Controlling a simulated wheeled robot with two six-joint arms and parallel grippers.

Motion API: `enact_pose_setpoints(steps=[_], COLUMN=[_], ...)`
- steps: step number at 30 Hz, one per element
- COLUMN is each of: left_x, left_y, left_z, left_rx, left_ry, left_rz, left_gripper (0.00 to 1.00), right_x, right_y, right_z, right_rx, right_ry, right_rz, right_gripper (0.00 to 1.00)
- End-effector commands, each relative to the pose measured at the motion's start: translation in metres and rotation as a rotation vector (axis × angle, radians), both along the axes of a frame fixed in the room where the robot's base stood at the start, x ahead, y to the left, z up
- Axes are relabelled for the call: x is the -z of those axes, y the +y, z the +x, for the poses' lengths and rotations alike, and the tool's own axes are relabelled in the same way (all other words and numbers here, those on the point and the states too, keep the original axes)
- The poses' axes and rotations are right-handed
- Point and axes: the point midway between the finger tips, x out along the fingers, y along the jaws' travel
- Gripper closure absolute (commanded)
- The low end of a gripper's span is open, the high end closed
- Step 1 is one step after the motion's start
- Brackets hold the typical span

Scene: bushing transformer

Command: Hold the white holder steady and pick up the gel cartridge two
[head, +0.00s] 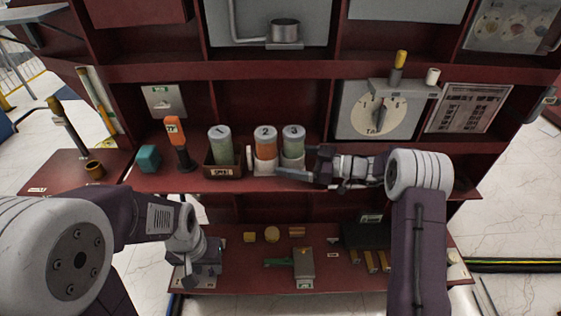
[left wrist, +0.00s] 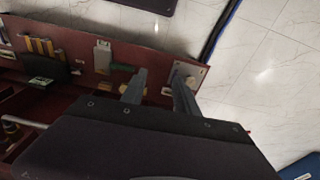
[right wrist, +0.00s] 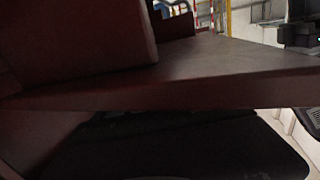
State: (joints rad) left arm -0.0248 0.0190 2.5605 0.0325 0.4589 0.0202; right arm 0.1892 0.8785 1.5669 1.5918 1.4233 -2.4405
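The gel cartridge two (head: 265,143), orange with a pale lid marked 2, stands upright in the white holder (head: 249,160) on the middle shelf. Only the holder's left end and parts of its front show clearly. A green cartridge marked 3 (head: 292,140) stands right beside it. My right gripper (head: 304,163) reaches in from the right with its fingers apart, close to the holder's right end; I cannot tell whether it touches. My left gripper (head: 194,272) points down over the lower shelf's left end. The left wrist view shows its fingers (left wrist: 160,90) apart and empty.
A green cartridge marked 1 (head: 220,143) stands in a dark box left of the holder. Further left are an orange meter (head: 175,133) and a teal block (head: 148,158). The lower shelf (head: 240,281) holds several small parts. A dial panel (head: 378,110) stands behind my right arm.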

Motion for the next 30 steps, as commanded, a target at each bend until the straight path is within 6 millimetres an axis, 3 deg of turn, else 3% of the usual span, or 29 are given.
enact_pose_setpoints(steps=[3, 14, 18, 20, 23, 27, 30], left_x=[0.013, 0.013, 0.013, 0.013, 0.013, 0.014, 0.018], left_y=[0.0, 0.0, 0.0, 0.0, 0.0, -0.002, -0.013], left_z=[0.0, 0.0, 0.0, 0.0, 0.0, -0.004, -0.021], left_rx=[0.0, 0.0, 0.0, 0.0, 0.0, -0.044, -0.222], left_ry=[0.0, -0.001, -0.001, -0.001, -0.001, 0.022, 0.117], left_rz=[0.0, 0.0, 0.0, 0.0, 0.0, -0.02, -0.106], left_gripper=[0.64, 0.64, 0.64, 0.64, 0.64, 0.34, 0.34], right_x=[0.005, 0.001, 0.001, 0.001, 0.001, 0.001, 0.001], right_y=[0.01, 0.015, 0.015, 0.015, 0.015, 0.015, 0.015], right_z=[0.003, 0.005, 0.005, 0.005, 0.005, 0.005, 0.005], right_rx=[-0.001, 0.0, 0.0, 0.0, 0.0, 0.0, 0.0], right_ry=[-0.002, -0.001, -0.001, -0.001, -0.001, -0.001, -0.001], right_rz=[-0.002, 0.0, 0.0, 0.0, 0.0, -0.001, -0.001], right_gripper=[0.15, 0.15, 0.49, 0.54, 0.54, 0.54, 0.54])
